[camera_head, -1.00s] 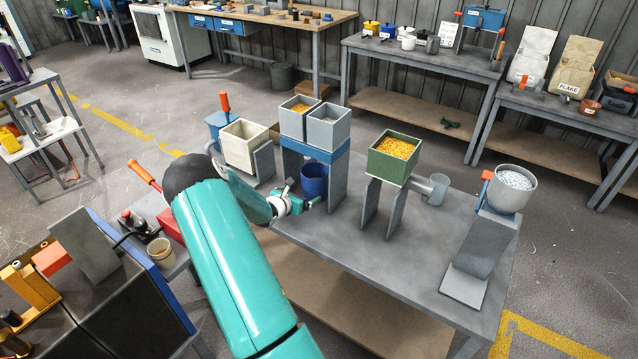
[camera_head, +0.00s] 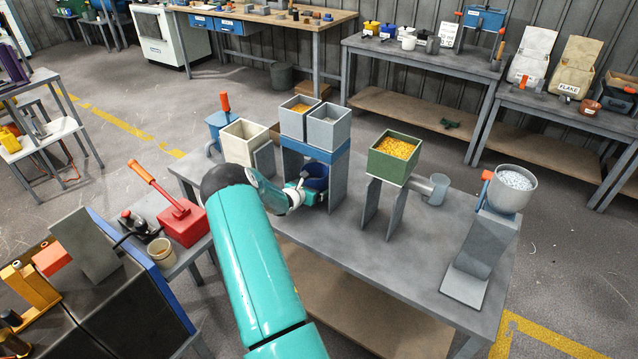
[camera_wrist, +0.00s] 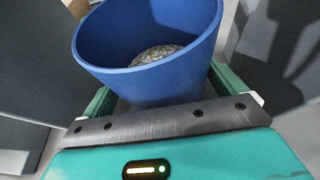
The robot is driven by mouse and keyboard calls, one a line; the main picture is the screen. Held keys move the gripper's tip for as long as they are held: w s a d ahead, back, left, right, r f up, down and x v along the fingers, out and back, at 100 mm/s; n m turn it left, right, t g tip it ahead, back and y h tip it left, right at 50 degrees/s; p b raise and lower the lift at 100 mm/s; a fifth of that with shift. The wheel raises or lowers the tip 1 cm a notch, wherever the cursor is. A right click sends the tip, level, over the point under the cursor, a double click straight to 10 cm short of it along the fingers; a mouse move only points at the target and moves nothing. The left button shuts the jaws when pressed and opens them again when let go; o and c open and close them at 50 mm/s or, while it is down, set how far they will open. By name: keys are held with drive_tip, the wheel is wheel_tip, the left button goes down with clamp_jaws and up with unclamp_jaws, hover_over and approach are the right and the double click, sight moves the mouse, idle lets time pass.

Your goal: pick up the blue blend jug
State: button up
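The blue blend jug (camera_head: 316,171) stands on the grey table under the blue-banded stand with two hoppers. In the wrist view the jug (camera_wrist: 190,62) fills the top middle, its round mouth showing speckled grey-beige granules inside. My gripper (camera_head: 308,193) is at the jug, low on its near side. Its green-padded fingers are spread, one on each side of the jug. Contact between the pads and the jug walls is not clear. The jug's lower part is hidden by my gripper.
The stand's grey legs (camera_head: 338,183) flank the jug closely, under the two hoppers (camera_head: 328,128). A cream bin (camera_head: 240,146) is to the left and a green hopper of yellow grains (camera_head: 390,165) to the right. The table front is clear.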

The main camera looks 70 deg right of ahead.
drive_tip(key=c, duration=0.6)
drive_tip(key=shift+o, duration=0.2)
drive_tip(key=shift+r, duration=0.15)
